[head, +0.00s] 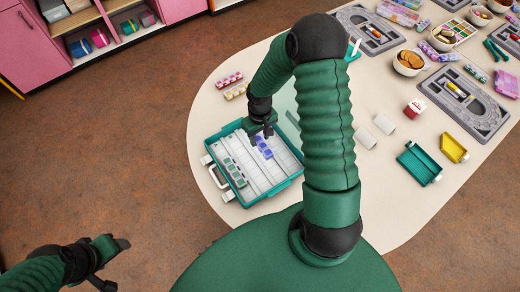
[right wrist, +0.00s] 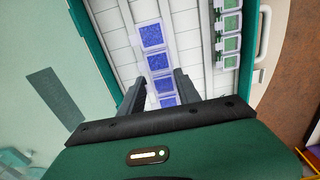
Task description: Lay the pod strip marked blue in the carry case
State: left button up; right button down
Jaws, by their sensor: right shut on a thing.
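The pod strip marked blue (head: 264,148) has clear cells with blue contents; it also shows in the right wrist view (right wrist: 159,62). My right gripper (head: 264,129) is shut on this strip, with one finger on each side of it in the right wrist view (right wrist: 160,90). The strip is over the white slotted floor of the open teal carry case (head: 275,192), roughly in line with the slots. I cannot tell whether it touches the floor. The near end of the strip is hidden by the gripper. My left gripper (head: 112,262) is open and empty, away from the table.
A green pod strip (head: 234,173) lies in the case, left of the blue one. Pink (head: 229,79) and yellow (head: 236,91) strips lie on the table behind the case. White cylinders (head: 384,124), a teal tray (head: 419,164) and bead boards (head: 465,103) are to the right.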

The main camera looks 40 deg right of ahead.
aim_at(260, 146)
jog(key=f, duration=0.6)
jog(key=shift+s+d, duration=0.25)
jog(key=shift+a, duration=0.15)
jog(key=shift+w+a, duration=0.1)
jog(key=shift+a, duration=0.05)
jog(key=c, duration=1.1)
grip_release()
jog(key=shift+a, duration=0.1)
jog(key=shift+o, duration=1.2)
jog(key=shift+d+f, duration=0.1)
jog(key=shift+d, duration=0.25)
jog(key=shift+a, duration=0.2)
